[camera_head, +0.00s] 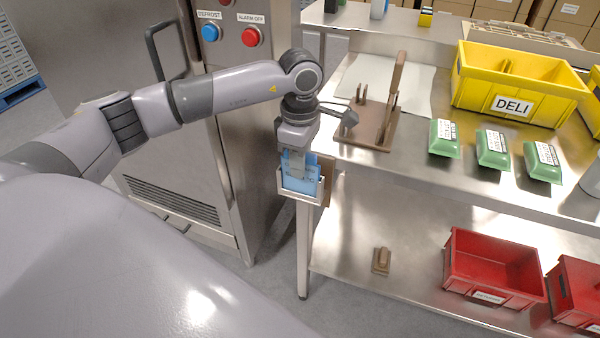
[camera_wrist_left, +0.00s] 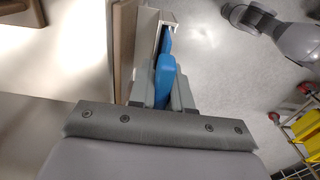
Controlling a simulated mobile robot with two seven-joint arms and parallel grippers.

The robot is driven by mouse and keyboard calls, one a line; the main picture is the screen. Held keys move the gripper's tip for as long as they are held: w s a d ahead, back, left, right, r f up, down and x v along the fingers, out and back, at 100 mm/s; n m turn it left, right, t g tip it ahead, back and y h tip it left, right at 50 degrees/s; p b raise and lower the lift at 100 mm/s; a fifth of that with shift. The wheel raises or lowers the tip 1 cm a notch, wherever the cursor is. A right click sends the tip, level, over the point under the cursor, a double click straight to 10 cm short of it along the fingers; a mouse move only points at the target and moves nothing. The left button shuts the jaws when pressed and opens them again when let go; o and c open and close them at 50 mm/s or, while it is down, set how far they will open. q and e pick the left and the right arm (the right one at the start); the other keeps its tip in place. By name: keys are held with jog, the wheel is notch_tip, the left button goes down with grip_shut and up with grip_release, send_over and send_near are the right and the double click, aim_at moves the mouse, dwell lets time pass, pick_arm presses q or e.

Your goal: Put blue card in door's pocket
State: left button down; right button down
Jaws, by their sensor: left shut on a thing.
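My left gripper (camera_head: 297,170) points down at the left end of the steel bench and is shut on the blue card (camera_head: 300,184). The card's lower part shows inside a pale open-topped pocket (camera_head: 319,192) fixed beside a brown panel at the bench end. In the left wrist view, the card (camera_wrist_left: 164,78) stands between the fingers (camera_wrist_left: 164,97), and the pocket (camera_wrist_left: 148,38) is just beyond them. I cannot tell how deep the card sits. The steel cabinet door (camera_head: 100,70) with a dark handle is to the left. My right gripper is not in view.
A brown wooden stand (camera_head: 372,125) is on the bench near the gripper. A yellow DELI crate (camera_head: 480,95) and green packages (camera_head: 445,138) are farther right. Red bins (camera_head: 458,265) and a small brown block (camera_head: 381,260) are on the lower shelf. Red and blue buttons (camera_head: 211,33) are on the cabinet.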

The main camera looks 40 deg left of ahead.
pick_arm(q)
jog(key=shift+r+p, duration=0.95)
jog(key=shift+r, duration=0.6)
jog(key=shift+r+p, duration=2.1)
jog(key=shift+r, duration=1.1)
